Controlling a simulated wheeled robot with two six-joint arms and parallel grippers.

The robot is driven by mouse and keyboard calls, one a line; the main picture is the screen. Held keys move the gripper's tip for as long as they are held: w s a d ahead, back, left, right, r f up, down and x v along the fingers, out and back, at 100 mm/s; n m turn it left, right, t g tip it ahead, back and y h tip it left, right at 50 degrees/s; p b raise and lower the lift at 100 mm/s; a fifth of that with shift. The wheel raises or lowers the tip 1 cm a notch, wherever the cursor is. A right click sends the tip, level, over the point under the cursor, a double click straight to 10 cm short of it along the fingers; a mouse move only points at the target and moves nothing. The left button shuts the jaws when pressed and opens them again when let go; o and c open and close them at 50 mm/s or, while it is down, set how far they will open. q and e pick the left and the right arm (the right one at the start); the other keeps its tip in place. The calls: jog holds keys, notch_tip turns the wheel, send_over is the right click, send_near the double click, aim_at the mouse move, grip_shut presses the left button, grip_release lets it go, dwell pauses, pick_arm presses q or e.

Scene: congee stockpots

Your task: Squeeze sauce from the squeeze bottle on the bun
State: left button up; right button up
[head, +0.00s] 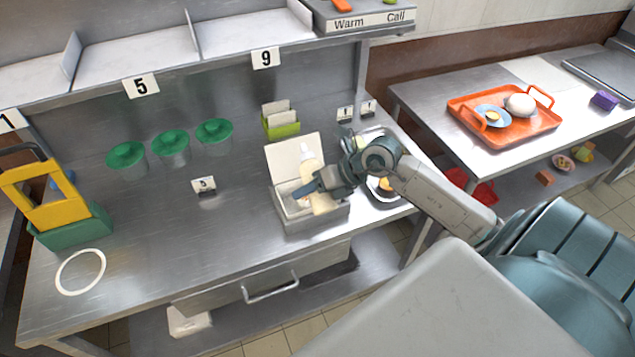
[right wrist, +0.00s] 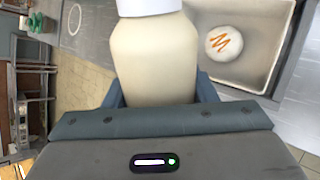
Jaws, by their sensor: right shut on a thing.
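The squeeze bottle (head: 312,168) is cream with a white cap. My right gripper (head: 307,189) is shut around its body and holds it over the open box (head: 313,222). In the right wrist view the bottle (right wrist: 155,55) fills the middle, its white cap at the top edge and its nozzle tip out of frame. The bun (right wrist: 223,42) is white and round, with an orange zigzag of sauce on top. It sits in the pale box, beside the bottle in that view. In the head view the bottle and gripper mostly hide the bun. My left gripper is not in view.
The box lid (head: 292,153) stands open behind. Several green-lidded containers (head: 171,142) and a small number card (head: 204,185) are to the left. A partly hidden plate (head: 376,190) is right of the box. An orange tray (head: 503,138) is on the other table. The counter's left-middle is free.

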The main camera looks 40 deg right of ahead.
jog(key=shift+w+d+n+t+b, duration=0.25)
jog(key=shift+w+n+t+b, duration=0.25)
jog(key=shift+w+t+b, duration=0.5)
pick_arm(q)
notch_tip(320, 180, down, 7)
jog(key=b, duration=0.4)
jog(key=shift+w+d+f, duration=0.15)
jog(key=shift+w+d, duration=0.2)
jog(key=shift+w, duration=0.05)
pick_arm(e)
jog(key=w+r+n+t, duration=0.2)
jog(key=w+r+t, duration=0.1)
jog(key=r, duration=0.3)
jog(key=w+d+r+n+t, duration=0.1)
jog(key=w+r+n+t, duration=0.1)
jog(key=r+t, duration=0.2)
notch_tip(320, 180, up, 4)
jog(key=shift+w+d+f+n+t+y, duration=0.2)
jog(key=shift+w+f+n+t+y, duration=0.1)
jog(key=shift+w+t+y, duration=0.1)
